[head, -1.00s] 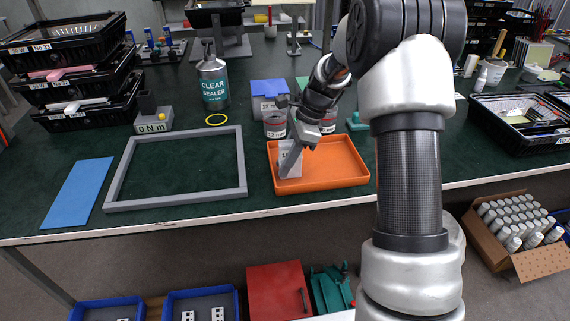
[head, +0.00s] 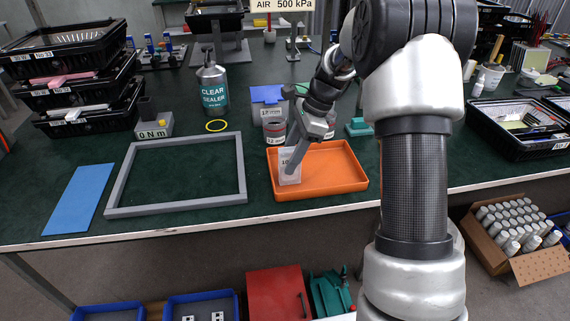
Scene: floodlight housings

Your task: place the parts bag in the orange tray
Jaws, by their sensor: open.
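The orange tray (head: 335,178) lies on the green bench top, right of the grey frame. The parts bag (head: 289,175), a small pale translucent bag with a partly readable printed label, stands roughly upright inside the tray at its left end. My gripper (head: 291,168) reaches down from the upper right with its fingers at the bag. The jaws are open. One finger shows in front of the bag and hides part of it; I cannot tell whether the fingers touch it.
A grey frame (head: 243,172) and a blue strip (head: 78,199) lie left of the tray. Black crates (head: 517,128) stand at right.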

